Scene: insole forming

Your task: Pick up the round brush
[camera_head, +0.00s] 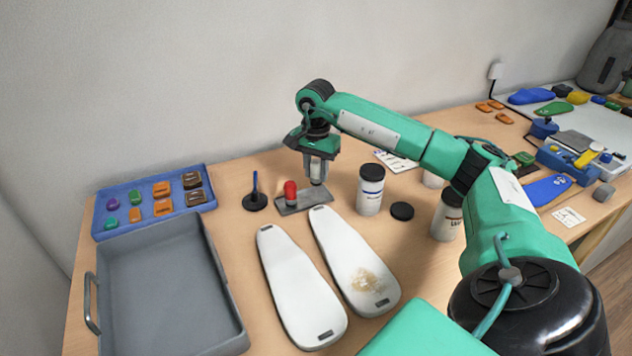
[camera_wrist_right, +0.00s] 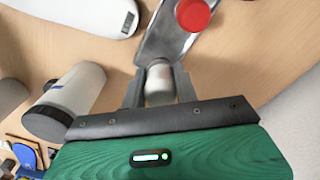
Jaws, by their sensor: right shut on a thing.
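My left gripper is not in view.
Two white insole forms (camera_head: 292,280) lie in front of the plate. A black disc with a blue stick (camera_head: 255,200) stands left. White jars (camera_head: 370,190) stand right. A grey tray (camera_head: 228,285) and a blue tray (camera_head: 150,178) are at left.

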